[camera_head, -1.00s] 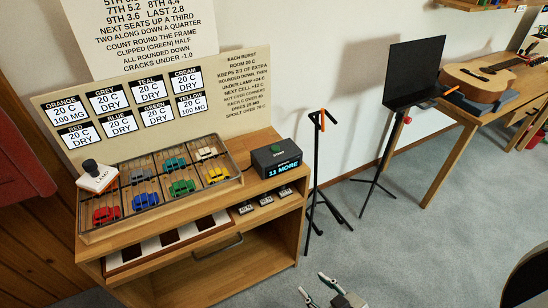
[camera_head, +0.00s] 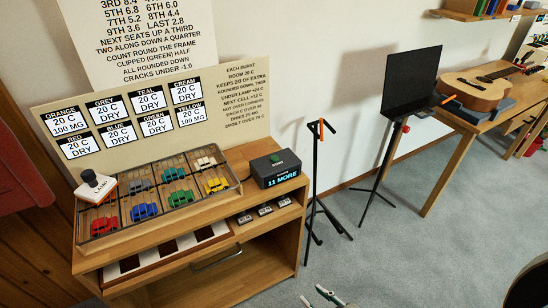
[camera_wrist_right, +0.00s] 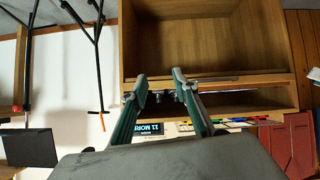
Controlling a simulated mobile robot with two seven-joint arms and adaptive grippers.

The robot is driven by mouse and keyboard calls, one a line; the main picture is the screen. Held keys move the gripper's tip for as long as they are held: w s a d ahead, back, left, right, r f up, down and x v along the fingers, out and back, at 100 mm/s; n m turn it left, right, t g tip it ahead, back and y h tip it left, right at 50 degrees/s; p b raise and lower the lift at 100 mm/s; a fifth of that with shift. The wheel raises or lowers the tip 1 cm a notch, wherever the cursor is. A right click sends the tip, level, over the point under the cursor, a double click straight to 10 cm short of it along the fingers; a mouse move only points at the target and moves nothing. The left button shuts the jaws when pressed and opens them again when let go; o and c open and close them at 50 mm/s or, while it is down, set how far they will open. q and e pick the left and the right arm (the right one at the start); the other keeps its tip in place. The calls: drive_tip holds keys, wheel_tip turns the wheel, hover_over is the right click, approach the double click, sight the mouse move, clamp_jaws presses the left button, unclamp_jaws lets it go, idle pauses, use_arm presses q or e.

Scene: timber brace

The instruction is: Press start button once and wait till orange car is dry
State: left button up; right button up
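The start button (camera_head: 275,159) is a green knob on top of a black box (camera_head: 280,173) at the cabinet's right end; its display reads "11 MORE". The car tray (camera_head: 235,187) holds several coloured cars in wire-topped cells. The orange label (camera_head: 68,123) reads 20 C, 100 MG. My right gripper (camera_head: 325,296) shows at the bottom edge, in front of and below the cabinet, away from the button. In the right wrist view its fingers (camera_wrist_right: 160,78) are apart with nothing between them. My left gripper is out of view.
The wooden cabinet (camera_head: 250,262) has an open lower compartment. Small weight-like blocks (camera_head: 264,209) lie on its shelf. A black stand (camera_head: 315,190) and a music stand (camera_head: 410,80) are right of it. A guitar (camera_head: 480,90) lies on a table.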

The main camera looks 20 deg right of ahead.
clamp_jaws()
idle(1.0)
